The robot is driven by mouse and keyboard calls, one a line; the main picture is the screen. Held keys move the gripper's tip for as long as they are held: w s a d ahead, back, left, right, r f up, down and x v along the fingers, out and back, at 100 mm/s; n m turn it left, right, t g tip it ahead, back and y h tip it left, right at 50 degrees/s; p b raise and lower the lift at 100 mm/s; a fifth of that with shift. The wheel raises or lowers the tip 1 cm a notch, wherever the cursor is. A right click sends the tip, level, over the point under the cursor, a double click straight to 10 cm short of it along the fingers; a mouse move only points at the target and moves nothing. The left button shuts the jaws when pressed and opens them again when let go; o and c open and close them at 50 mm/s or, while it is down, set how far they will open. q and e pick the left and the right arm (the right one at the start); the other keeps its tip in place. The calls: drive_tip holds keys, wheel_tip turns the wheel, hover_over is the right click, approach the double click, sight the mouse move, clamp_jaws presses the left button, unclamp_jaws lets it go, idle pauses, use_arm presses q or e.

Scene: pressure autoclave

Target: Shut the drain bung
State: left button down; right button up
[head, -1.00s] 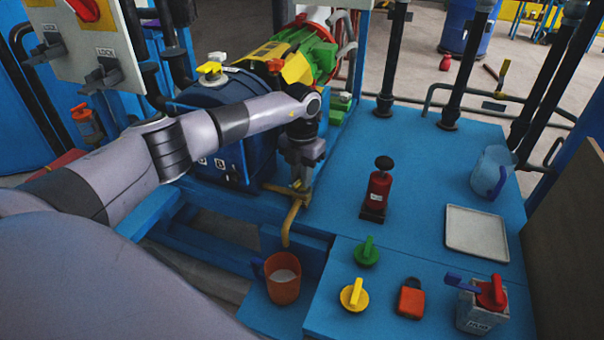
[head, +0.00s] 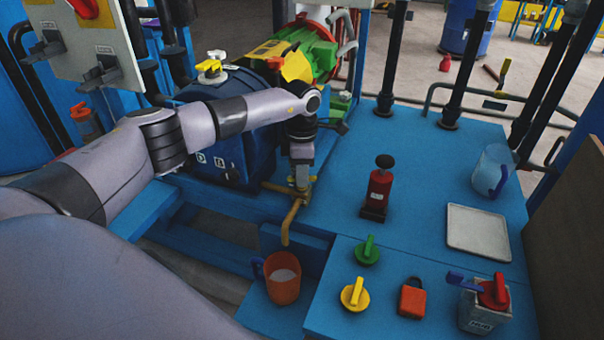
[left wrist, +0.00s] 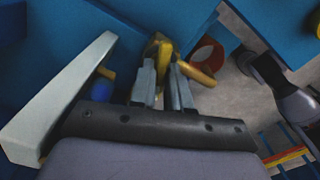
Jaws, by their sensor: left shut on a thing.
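The drain bung is a brass fitting with a bent spout (head: 290,222), low at the front of the blue vessel (head: 215,150). My left gripper (head: 301,184) reaches down onto its upper part from above. In the left wrist view, the fingers (left wrist: 167,80) close on the brass drain bung (left wrist: 164,48), with part of it hidden between them. An orange mug (head: 283,287) with pale contents stands below the spout. My right gripper is not in view.
The blue bench at right carries a red bottle-like device (head: 377,190), a white tray (head: 478,232), a clear jug (head: 492,170), green (head: 367,250) and yellow (head: 354,295) knobs, a red padlock (head: 411,298) and a red-handled box (head: 484,305). Blue rails run below the vessel.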

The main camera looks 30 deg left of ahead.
use_arm(q)
drive_tip(key=shift+r+m, duration=0.1)
drive_tip(key=shift+m, duration=2)
drive_tip(key=shift+b, duration=0.3)
drive_tip(key=c, duration=1.1)
unclamp_jaws()
wheel_tip(320, 180, up, 7)
drive_tip(key=shift+r+p, duration=0.1)
drive_tip(key=shift+p, duration=0.35)
